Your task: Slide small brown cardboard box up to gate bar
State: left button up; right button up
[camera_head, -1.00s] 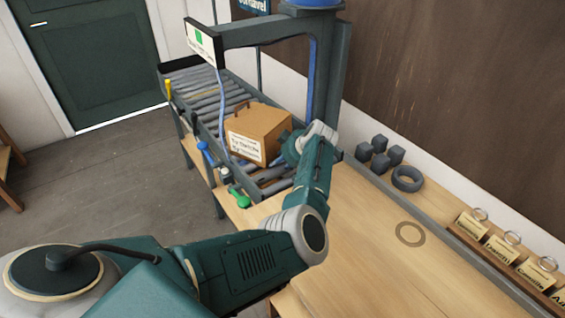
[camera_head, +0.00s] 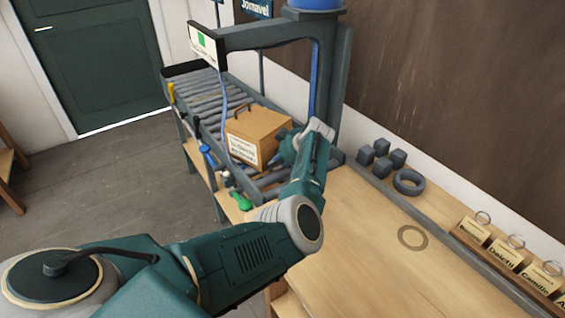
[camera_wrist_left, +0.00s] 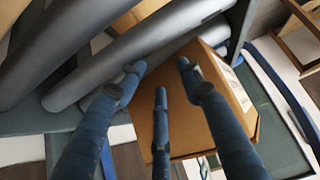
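The small brown cardboard box (camera_head: 256,127), with a handle on top and a white label on its front, sits on the roller conveyor (camera_head: 205,95). A dark gate frame (camera_head: 268,35) spans above the rollers, with a post (camera_head: 326,85) behind the box's right side. I cannot tell which part is the gate bar. My left gripper (camera_head: 287,150) is at the box's near right side, partly hidden by my wrist. In the left wrist view, its three blue fingers (camera_wrist_left: 160,80) are spread apart against or just short of the box (camera_wrist_left: 180,120); contact is unclear. My right gripper is out of view.
Blue, yellow and green-handled tools (camera_head: 240,201) hang along the conveyor's near side. The rollers left of the box are clear.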

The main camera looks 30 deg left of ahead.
aim_at(274, 154)
pick_arm(q)
jog(key=shift+w+a+f+b, duration=0.1)
jog(key=shift+w+a+b, duration=0.15)
jog(key=shift+a, duration=0.3)
jog(key=shift+w+a+b, duration=0.1)
jog(key=shift+a+b, duration=0.2)
jog(key=shift+a, duration=0.25)
jog(key=shift+w+a+f+b, duration=0.1)
jog(key=shift+w+a+b, duration=0.15)
jog(key=shift+a, duration=0.3)
jog(key=d+r+p, duration=0.1)
jog(key=p, duration=0.2)
jog(key=s+d+r+p, duration=0.1)
jog(key=d+p, duration=0.1)
jog(key=p, duration=0.1)
jog(key=s+d+r+p, duration=0.1)
jog(key=d+p, duration=0.1)
jog(key=p, duration=0.1)
jog(key=shift+s+d+p, duration=0.2)
jog(key=shift+d+p, duration=0.2)
jog(key=shift+p, duration=0.15)
